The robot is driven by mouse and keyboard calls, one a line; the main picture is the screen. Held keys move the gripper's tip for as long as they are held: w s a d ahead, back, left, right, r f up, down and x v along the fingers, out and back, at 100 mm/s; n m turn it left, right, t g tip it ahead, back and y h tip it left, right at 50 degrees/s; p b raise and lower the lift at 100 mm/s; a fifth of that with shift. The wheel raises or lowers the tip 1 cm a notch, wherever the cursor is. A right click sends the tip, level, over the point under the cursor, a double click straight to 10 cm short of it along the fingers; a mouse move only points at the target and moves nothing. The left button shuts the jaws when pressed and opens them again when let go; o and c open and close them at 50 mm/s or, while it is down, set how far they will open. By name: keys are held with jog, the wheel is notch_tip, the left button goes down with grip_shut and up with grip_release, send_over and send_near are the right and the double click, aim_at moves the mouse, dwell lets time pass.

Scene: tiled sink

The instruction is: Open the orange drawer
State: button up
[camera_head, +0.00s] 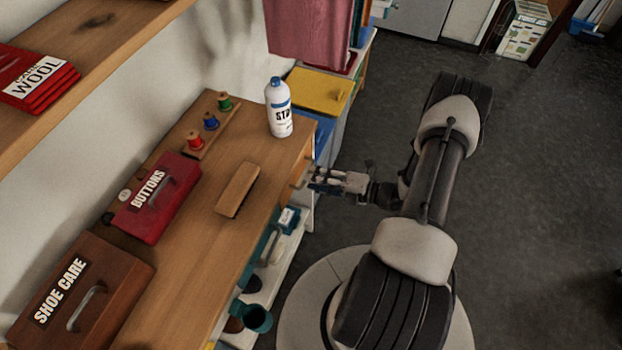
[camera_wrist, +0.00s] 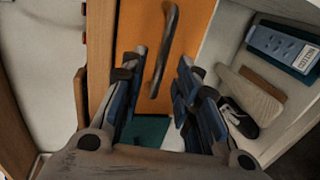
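The orange drawer front (camera_wrist: 188,38) shows in the upper middle of the wrist view, with a dark curved bar handle (camera_wrist: 163,50) on it. My gripper (camera_wrist: 158,68) is open, with its two blue-padded fingers apart. The handle lies ahead of and between the fingertips in the picture; I cannot tell whether either finger touches it. In the head view my gripper (camera_head: 318,181) is at the right edge of the wooden counter, beside a small part of the drawer front (camera_head: 299,172). The handle is not clear there.
The wooden counter (camera_head: 180,260) carries a white bottle (camera_head: 279,110), thread spools, a wooden block (camera_head: 237,190), a red BUTTONS box (camera_head: 157,200) and a SHOE CARE box (camera_head: 85,290). Below are open shelves with a shoe (camera_wrist: 238,118). Clear dark floor (camera_head: 540,180) lies right.

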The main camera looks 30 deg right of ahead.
jog(key=shift+x, duration=1.05)
jog(key=shift+c, duration=0.6)
grip_shut()
